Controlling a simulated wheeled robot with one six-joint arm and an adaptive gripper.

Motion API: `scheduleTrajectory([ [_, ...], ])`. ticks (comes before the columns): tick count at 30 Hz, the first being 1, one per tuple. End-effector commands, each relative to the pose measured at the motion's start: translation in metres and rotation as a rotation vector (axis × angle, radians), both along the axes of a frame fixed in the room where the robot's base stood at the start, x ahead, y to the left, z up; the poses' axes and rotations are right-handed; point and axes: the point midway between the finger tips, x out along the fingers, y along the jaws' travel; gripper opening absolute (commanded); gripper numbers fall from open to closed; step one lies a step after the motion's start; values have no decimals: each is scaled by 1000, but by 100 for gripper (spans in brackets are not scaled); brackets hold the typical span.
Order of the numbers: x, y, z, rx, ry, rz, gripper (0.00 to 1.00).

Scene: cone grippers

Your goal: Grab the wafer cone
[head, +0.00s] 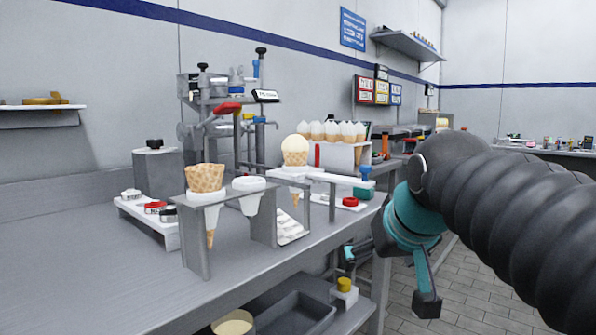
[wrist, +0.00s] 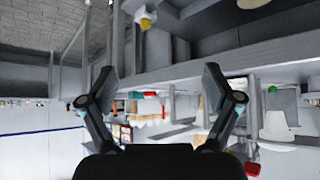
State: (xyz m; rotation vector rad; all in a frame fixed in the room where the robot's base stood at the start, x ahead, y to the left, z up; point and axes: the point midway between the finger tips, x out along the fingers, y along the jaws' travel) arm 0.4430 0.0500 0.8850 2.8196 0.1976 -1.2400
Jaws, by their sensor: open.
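The wafer cone (head: 206,178), tan with a waffle pattern, stands upright and empty in the left end of a grey stand (head: 196,262) on the counter. Its tip shows below the white holder. A second cone (head: 295,150) with a pale rounded top stands upright farther back. My gripper (head: 388,278) is at the right, off the counter's front edge, well apart from the wafer cone. In the wrist view my gripper (wrist: 158,76) has its fingers spread with nothing held between them. I cannot make out the wafer cone in that upside-down view.
An empty white holder (head: 248,185) sits right of the wafer cone. A machine with levers (head: 236,100) and a row of white-topped items (head: 332,131) stand behind. A white rack (head: 150,218) is at the left. The counter's front left (head: 90,285) is clear.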

Motion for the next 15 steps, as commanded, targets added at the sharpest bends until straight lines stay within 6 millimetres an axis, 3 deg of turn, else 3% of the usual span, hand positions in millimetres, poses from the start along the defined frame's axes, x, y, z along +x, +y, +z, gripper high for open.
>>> scheduleTrajectory([
  [1, 18, 10, 21, 5, -30, 20, 90],
  [6, 63, 43, 92, 23, -130, 75, 90],
  [15, 109, 92, 177, 58, -269, 151, 90],
])
